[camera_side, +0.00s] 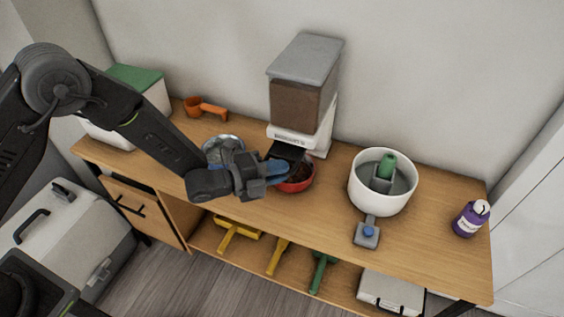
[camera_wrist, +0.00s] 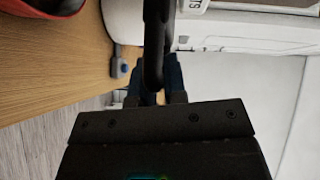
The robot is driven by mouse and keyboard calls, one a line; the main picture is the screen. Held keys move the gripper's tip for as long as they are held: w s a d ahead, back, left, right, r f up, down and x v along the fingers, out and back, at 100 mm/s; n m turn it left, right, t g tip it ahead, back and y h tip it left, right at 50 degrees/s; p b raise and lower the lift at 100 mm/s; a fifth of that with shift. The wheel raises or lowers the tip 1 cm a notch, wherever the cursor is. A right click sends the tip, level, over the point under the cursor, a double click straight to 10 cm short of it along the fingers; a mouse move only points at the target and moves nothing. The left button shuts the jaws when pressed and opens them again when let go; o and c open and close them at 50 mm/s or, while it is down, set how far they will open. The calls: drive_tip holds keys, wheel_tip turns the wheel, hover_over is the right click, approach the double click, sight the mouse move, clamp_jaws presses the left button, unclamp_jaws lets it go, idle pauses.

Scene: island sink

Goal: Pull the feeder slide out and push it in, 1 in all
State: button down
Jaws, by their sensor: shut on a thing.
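The feeder (camera_side: 300,95) stands at the back of the counter, with a grey lid, a brown-filled hopper and a white base. Its dark slide (camera_side: 288,151) sticks out at the front, above a red bowl (camera_side: 301,186). How far out it is I cannot tell exactly. My gripper (camera_side: 277,173) is at the front of the slide, over the bowl's left side. In the wrist view, the slide's black handle (camera_wrist: 154,45) runs down between the blue fingertips of my gripper (camera_wrist: 158,84), which is shut on it. The white feeder body (camera_wrist: 222,32) is beside it. My gripper hides part of the bowl.
A metal bowl (camera_side: 222,143) stands behind my wrist. A white pot (camera_side: 382,196) with a green item inside and a purple bottle (camera_side: 470,218) are to the right. An orange scoop (camera_side: 205,108) lies at the back left. The counter's front middle is clear.

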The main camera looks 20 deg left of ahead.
drive_tip(key=c, duration=1.2)
unclamp_jaws()
drive_tip(key=shift+o, duration=0.2)
drive_tip(key=shift+s+a, duration=0.1)
drive_tip(key=v, duration=1.3)
drive_tip(key=shift+s+a, duration=0.15)
drive_tip(key=shift+s, duration=0.15)
